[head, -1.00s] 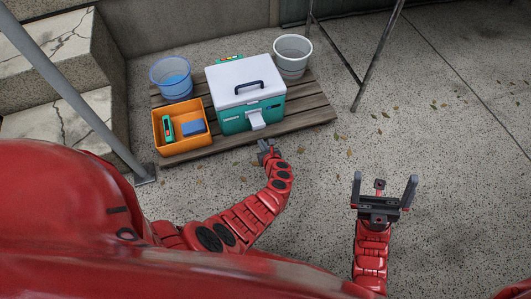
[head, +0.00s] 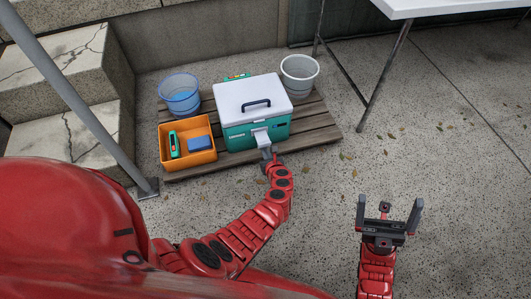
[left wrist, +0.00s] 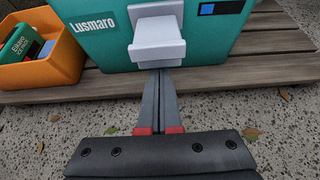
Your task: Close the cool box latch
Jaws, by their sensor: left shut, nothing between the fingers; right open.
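The cool box (head: 236,133) is teal with a white lid (head: 238,93) and a dark handle on top. The lid lies down on the box. Its pale grey latch (head: 262,138) sticks out from the front face like a flap; it also shows in the left wrist view (left wrist: 157,45). My left gripper (head: 267,153) is shut and empty at the front of the box. In the left wrist view its fingertips (left wrist: 160,74) are right under the latch's lower edge; I cannot tell whether they touch. My right gripper (head: 389,218) is open and empty, well away to the right.
The box stands on a wooden pallet (head: 322,137). An orange crate (head: 177,163) with small items and a blue bucket (head: 180,100) are to its left. A white bucket (head: 299,74) is behind right. A metal pole (head: 80,105) and stone steps are left; a white table (head: 450,6) is upper right.

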